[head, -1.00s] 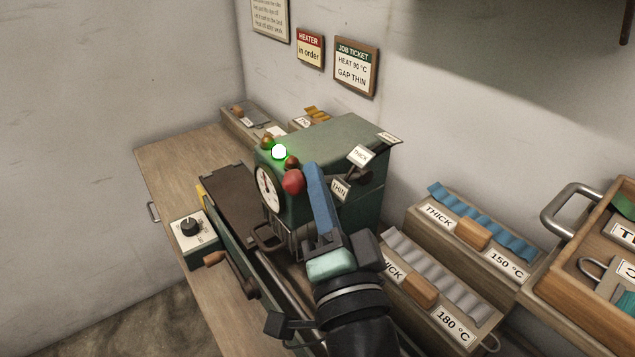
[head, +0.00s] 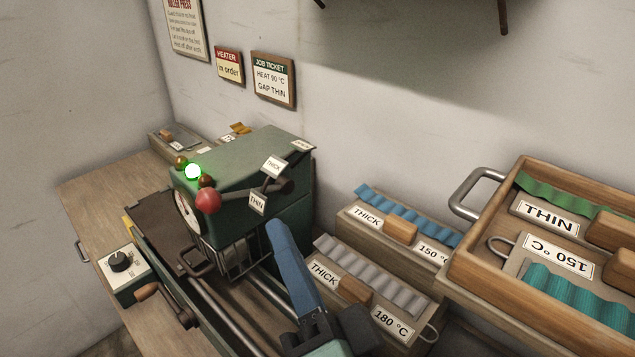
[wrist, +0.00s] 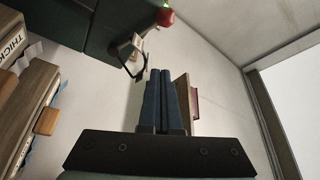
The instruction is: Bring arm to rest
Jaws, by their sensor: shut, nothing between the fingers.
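My gripper (head: 276,232) shows in the head view as blue fingers in front of the green press, raised above its rails. In the wrist view my gripper (wrist: 160,72) has its two blue fingers side by side, shut and empty. The green press (head: 255,180) carries a red-knobbed lever (head: 208,201), a lit green lamp (head: 193,172) and THICK and THIN plates. The lever knob also shows in the wrist view (wrist: 165,17). My fingers appear apart from the lever. The lower part of my arm leaves the head view at the bottom.
A THICK 150 °C box (head: 351,222) and a THICK 180 °C box (head: 316,283) stand right of the press. A wooden tray (head: 489,287) with a metal handle is at far right. A dial box (head: 131,287) and crank handle (head: 147,291) are at the left front.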

